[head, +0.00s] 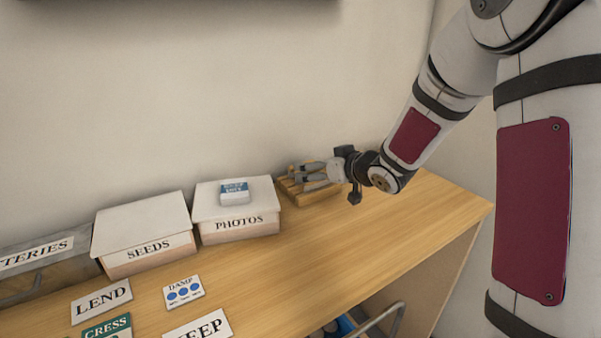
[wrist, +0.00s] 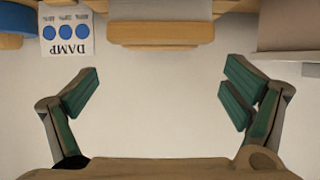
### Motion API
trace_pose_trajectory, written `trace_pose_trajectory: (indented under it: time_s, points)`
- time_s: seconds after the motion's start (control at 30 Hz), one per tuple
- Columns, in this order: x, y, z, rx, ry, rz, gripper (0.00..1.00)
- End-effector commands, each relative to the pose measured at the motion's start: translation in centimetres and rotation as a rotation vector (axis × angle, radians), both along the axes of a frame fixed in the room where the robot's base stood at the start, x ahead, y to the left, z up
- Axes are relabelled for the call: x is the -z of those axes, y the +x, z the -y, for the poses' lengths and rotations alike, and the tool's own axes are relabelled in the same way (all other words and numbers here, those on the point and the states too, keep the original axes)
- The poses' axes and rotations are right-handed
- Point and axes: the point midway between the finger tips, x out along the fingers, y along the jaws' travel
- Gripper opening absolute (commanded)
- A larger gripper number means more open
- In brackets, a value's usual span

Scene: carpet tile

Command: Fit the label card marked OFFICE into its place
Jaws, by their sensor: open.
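No card marked OFFICE can be made out in either view. My gripper (head: 301,178) is at the right end of the wooden top in the head view, over a slatted wooden rack (head: 325,194). In the wrist view my gripper (wrist: 160,86) has its green-padded fingers spread wide, with nothing between them. A wooden block (wrist: 160,33) lies beyond the fingertips there, and another wooden piece (wrist: 150,170) crosses the bottom edge. Whether the rack holds a card is hidden.
Boxes labelled SEEDS (head: 146,235) and PHOTOS (head: 237,213) stand along the wall, left of my gripper. A blue-and-white block (head: 234,192) sits on the PHOTOS lid. Cards LEND (head: 101,300) and DAMP (head: 183,292) lie in front. The top's right front is clear.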

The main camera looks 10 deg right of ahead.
Motion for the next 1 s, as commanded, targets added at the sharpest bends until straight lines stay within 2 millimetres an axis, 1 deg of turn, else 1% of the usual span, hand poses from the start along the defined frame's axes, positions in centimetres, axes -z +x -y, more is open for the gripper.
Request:
trace_pose_trajectory:
  time_s: [0.03, 0.13, 0.23, 0.43, 0.6, 0.7, 0.8, 1.0]
  points:
    - [0.5, 1.0, -0.4, -0.002, 0.000, 0.000, 0.94]
    - [1.1, 2.3, -0.8, 0.000, -0.001, -0.001, 0.94]
    - [1.5, 3.3, -1.1, 0.000, -0.001, -0.001, 0.94]
    - [2.1, 4.3, -1.4, 0.000, -0.001, -0.001, 0.94]
    - [3.4, 6.3, -2.2, 0.000, -0.001, -0.002, 0.94]
    - [3.8, 7.4, -2.5, 0.000, -0.001, -0.002, 0.94]
    - [4.0, 8.0, -2.6, 0.001, -0.002, -0.001, 0.94]
    - [4.2, 8.0, -2.6, 0.002, -0.002, -0.004, 0.94]
